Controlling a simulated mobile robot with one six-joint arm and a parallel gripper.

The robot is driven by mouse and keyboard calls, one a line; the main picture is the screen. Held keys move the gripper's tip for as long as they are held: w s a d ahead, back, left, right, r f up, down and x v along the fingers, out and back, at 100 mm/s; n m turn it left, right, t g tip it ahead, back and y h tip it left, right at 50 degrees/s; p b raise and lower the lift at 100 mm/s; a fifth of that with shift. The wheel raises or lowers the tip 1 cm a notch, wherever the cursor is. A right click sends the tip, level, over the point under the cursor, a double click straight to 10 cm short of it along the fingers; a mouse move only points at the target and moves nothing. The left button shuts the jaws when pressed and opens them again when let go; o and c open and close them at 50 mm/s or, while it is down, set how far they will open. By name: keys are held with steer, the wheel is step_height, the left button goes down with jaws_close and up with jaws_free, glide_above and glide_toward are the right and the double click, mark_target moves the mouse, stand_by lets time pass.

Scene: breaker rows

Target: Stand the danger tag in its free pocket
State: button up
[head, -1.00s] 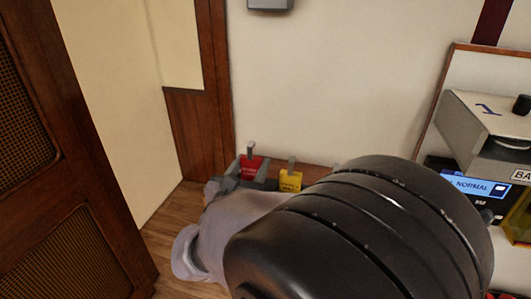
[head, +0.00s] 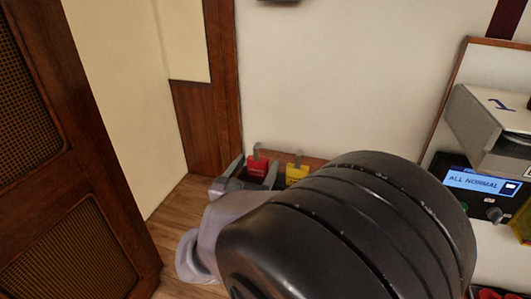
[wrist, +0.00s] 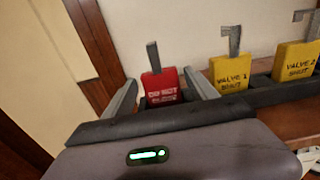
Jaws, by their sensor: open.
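A red tag (wrist: 162,86) with white lettering, partly legible as "DO NOT", and a grey hook-like tab on top stands upright in the left part of a dark rack (wrist: 262,97). My gripper (wrist: 160,76) is open, its grey fingers on the left and right of the red tag, with gaps showing on both sides. In the head view the red tag (head: 257,168) shows between the fingers of my gripper (head: 255,163). The tag's lower edge is hidden by the rack or my gripper, and I see no clearly empty pocket.
Yellow tags marked "VALVE 1 SHUT" (wrist: 231,73) and "VALVE 2 SHUT" (wrist: 297,61) stand right of the red tag. A wall is close behind. A brown wooden door (head: 75,150) is at left. A panel with an "ALL NORMAL" screen (head: 473,181) is at right.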

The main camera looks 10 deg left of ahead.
steer(key=s+a, duration=0.2)
steer(key=s, duration=0.9)
steer(key=d+m+g+h, duration=0.55)
steer(key=d+m, duration=0.35)
steer(key=d, duration=0.7)
steer(key=s+d+f+m+g, duration=0.3)
steer(key=s+d+m+g, duration=0.15)
steer(key=d+m, duration=0.2)
steer(key=s+d+f+m+g, duration=0.2)
steer(key=s+d+m+g, duration=0.25)
steer(key=d+m, duration=0.2)
steer(key=s+a+m+y, duration=0.2)
steer(key=s+m+y, duration=0.5)
steer(key=m, duration=0.3)
steer(key=a+r+m+t+y, duration=0.1)
steer(key=m, duration=0.1)
steer(key=w+a+r+m+y, duration=0.1)
steer(key=m, duration=0.1)
steer(key=a+m+t+y, duration=0.1)
steer(key=m, duration=0.1)
steer(key=shift+w+a+r+m+t, duration=0.15)
steer(key=shift+a+r+m+t, duration=0.05)
steer(key=shift+r+m+t, duration=0.2)
